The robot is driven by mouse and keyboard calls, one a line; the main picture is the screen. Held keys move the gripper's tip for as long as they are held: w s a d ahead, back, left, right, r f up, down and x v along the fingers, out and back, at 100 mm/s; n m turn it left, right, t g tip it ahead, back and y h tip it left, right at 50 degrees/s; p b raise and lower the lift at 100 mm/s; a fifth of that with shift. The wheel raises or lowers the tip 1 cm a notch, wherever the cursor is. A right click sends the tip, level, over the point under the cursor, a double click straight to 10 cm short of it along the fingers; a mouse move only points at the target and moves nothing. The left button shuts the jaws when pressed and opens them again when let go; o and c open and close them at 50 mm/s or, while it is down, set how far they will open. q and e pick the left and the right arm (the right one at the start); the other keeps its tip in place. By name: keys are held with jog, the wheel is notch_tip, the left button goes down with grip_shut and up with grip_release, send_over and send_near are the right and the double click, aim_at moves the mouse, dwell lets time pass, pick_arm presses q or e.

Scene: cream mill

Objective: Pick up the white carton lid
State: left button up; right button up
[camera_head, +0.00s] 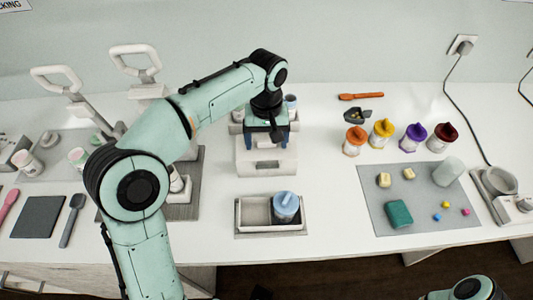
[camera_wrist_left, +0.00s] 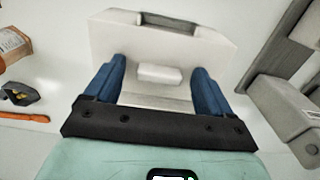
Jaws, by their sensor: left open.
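A white carton (camera_head: 252,169) stands at the middle of the table, with a grey slot in its front face. It fills the upper middle of the left wrist view. The white lid appears to be its flat top, with a small raised white block (camera_wrist_left: 160,74) that looks like a grip; the lid's exact edges are hard to tell. My left gripper (camera_head: 265,134) points down over the carton. Its blue fingers (camera_wrist_left: 158,80) are open, one on each side of the raised block and apart from it. In the head view my arm and gripper hide part of the carton's top.
In front of the carton, a white tray (camera_head: 255,227) holds a blue-lidded jar (camera_head: 286,206). Several coloured-lid jars, an orange spatula (camera_head: 360,96) and a grey mat (camera_head: 375,205) lie to the right. Lever presses (camera_head: 136,62) stand at the left. The table right of the carton is clear.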

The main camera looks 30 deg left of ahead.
pick_arm(q)
jog(key=c, duration=1.4)
